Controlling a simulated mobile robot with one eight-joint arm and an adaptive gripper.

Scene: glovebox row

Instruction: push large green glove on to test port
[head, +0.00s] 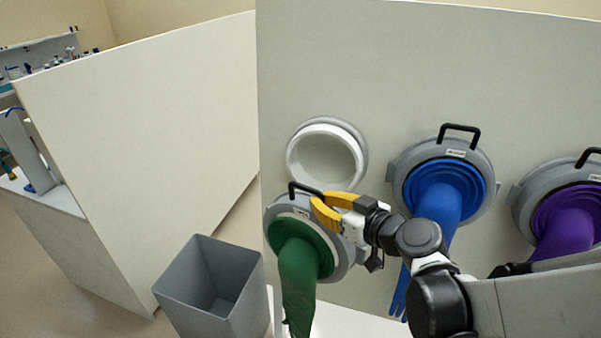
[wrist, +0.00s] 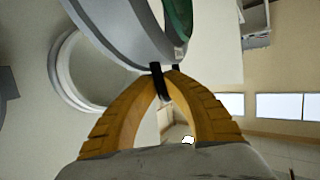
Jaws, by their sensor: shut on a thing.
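The large green glove (head: 299,270) hangs from a grey ring with a black handle (head: 303,188). My gripper (head: 325,205) has its yellow fingers shut on that handle, at the top of the ring. The ring is below and slightly left of the test port (head: 327,159), an empty white round collar on the grey wall, and apart from it. In the wrist view the fingers (wrist: 162,72) meet at the black handle, with the grey ring (wrist: 128,30) above them.
A blue glove (head: 437,197) and a purple glove (head: 565,218) are mounted on the wall to the right, each with a black handle. A grey open bin (head: 213,290) stands on the floor to the left. A white partition (head: 140,140) stands behind the bin.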

